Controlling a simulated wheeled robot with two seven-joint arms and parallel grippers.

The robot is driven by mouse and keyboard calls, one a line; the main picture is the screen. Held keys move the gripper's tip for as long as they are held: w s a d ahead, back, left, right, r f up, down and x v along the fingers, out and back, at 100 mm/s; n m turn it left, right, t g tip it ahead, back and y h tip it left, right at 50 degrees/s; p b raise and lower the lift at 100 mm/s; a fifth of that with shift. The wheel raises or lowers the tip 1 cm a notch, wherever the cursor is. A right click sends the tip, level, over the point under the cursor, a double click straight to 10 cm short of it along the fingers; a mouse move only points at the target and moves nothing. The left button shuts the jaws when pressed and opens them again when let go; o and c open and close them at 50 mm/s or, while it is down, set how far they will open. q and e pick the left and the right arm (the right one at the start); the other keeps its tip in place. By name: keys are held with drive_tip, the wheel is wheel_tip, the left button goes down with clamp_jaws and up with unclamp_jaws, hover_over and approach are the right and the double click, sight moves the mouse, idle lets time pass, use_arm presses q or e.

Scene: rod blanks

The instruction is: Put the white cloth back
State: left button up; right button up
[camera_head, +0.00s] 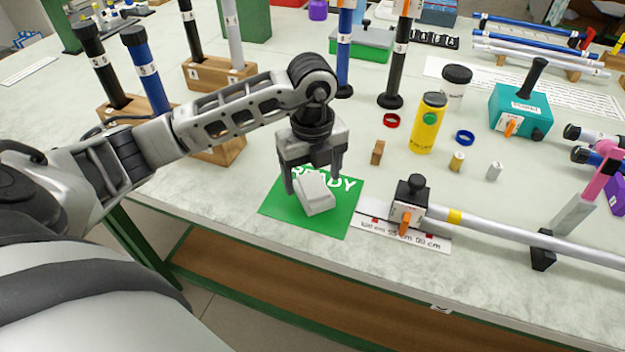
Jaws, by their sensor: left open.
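The white cloth (317,195) lies as a folded, block-like pad on the green mat (338,219) marked READY. My left gripper (312,183) points down over the mat with its fingers apart, one at each side of the cloth. The cloth shows between and in front of the fingers, and I cannot tell whether they touch it. Part of the READY lettering is hidden behind the gripper and the cloth. My right gripper is not in view.
Right of the mat, a silver rod (500,227) lies in a black clamp (410,203) and on a support. A small wooden block (377,152), a yellow canister (428,123) and a teal box (521,110) stand behind. Wooden stands with upright rods are at left.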

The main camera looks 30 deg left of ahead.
sight(312, 184)
use_arm(q)
wheel_tip(312, 184, up, 10)
idle(0.3)
drive_tip(key=shift+f, duration=0.1)
idle(0.3)
